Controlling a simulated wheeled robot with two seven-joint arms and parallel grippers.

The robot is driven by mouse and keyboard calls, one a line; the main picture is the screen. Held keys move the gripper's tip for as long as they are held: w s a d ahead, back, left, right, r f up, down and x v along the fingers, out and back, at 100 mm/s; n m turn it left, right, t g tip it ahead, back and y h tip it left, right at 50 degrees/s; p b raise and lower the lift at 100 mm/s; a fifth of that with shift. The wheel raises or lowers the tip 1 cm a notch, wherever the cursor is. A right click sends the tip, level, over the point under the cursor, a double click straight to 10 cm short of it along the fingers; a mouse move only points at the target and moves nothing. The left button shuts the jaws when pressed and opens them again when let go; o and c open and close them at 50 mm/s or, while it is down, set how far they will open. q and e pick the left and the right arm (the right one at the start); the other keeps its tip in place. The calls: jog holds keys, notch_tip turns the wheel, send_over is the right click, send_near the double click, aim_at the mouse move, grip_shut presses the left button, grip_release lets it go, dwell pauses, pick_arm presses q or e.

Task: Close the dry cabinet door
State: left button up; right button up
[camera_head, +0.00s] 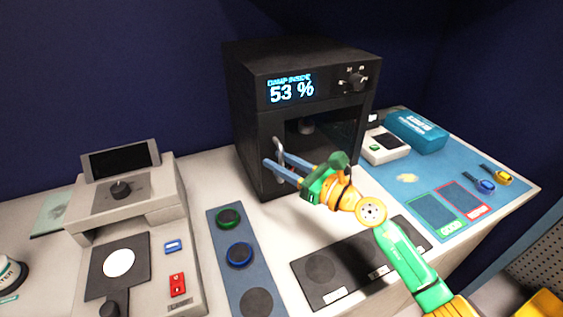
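The dry cabinet (245,120) is a black box at the back middle, with a display reading 53 %. A dark, window-like area in its front shows a grey object inside. A silver upright handle (279,147) is at the front's left side. The door's edges blend into the black front, so I cannot tell its angle. My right gripper (275,163) comes in from the lower right. Its two blue fingers are apart, one on each side of the handle, and no firm contact shows. My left gripper is not in view.
A grey instrument (188,250) stands left, beside a blue strip (240,285) with round pads. A black panel (345,270) lies in front of the cabinet. A blue mat (430,180) at right holds a white device (385,145) and a teal box (416,132).

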jog(key=b+v, duration=0.1)
jog(key=v, duration=0.6)
dwell(0.3)
